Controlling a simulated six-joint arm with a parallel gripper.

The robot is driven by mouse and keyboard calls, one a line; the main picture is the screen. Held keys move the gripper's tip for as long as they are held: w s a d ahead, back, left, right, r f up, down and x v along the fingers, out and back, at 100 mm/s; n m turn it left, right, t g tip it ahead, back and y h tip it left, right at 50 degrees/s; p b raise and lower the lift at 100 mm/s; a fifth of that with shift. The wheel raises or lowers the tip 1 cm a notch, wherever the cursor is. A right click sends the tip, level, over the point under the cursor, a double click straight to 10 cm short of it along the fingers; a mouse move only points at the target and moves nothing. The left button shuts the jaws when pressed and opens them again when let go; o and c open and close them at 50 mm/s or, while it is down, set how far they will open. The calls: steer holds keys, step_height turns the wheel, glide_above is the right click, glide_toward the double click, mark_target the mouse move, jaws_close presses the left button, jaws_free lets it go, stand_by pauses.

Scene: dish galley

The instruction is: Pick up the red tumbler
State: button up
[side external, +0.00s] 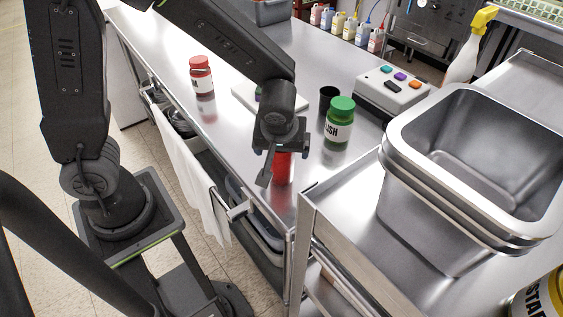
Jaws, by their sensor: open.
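The red tumbler (283,168) stands on the steel counter near its front right corner. My gripper (274,168) is directly above and in front of it, pointing down. My gripper is open, and one finger shows on the tumbler's left side. The upper part of the tumbler is hidden behind my gripper. I cannot tell whether the fingers touch it.
A green-lidded jar (339,124) and a black cup (328,98) stand close to the right of my gripper. A red-lidded jar (201,76) stands farther left. A button box (391,92) is behind. Steel bins (393,187) fill the right cart.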

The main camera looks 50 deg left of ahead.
steer(key=shift+c, duration=0.5)
steer(key=c, duration=0.9)
steer(key=shift+r, duration=0.15)
